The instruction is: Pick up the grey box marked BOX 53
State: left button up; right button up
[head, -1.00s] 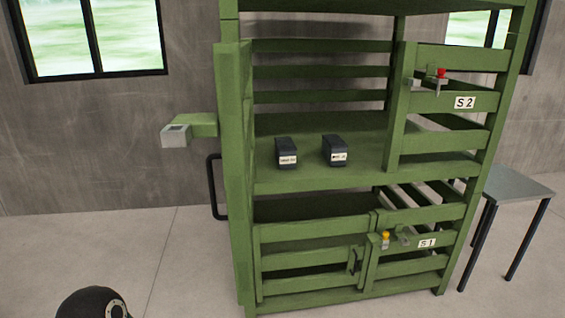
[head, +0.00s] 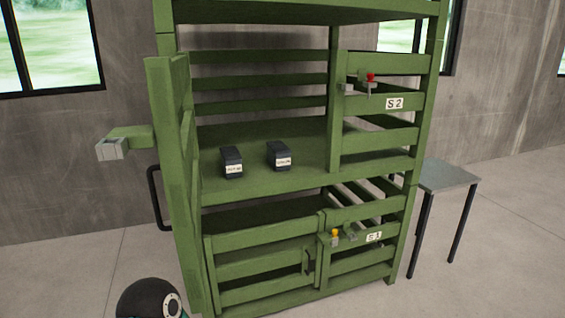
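Two dark grey boxes with white labels stand apart on the middle shelf of a green slatted rack (head: 260,186). The left box (head: 231,161) is near the open door post, and the right box (head: 279,155) is a little to its right. The label print is too small to read, so I cannot tell which is BOX 53. Neither of my grippers shows; only a round black part of my own body is at the bottom left.
The rack's left door (head: 172,180) stands open. Compartments marked S2 (head: 394,104) and S1 (head: 374,237) are closed by slatted fronts with latches. A small grey table (head: 446,176) stands to the right. Floor is clear at the lower right.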

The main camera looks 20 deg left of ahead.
aim_at(231, 158)
jog(key=z, duration=1)
jog(key=i, duration=4.45)
jog(key=u, duration=1.05)
jog(key=i, duration=0.15)
jog(key=u, duration=1.55)
jog(key=i, duration=0.2)
jog(key=u, duration=1.7)
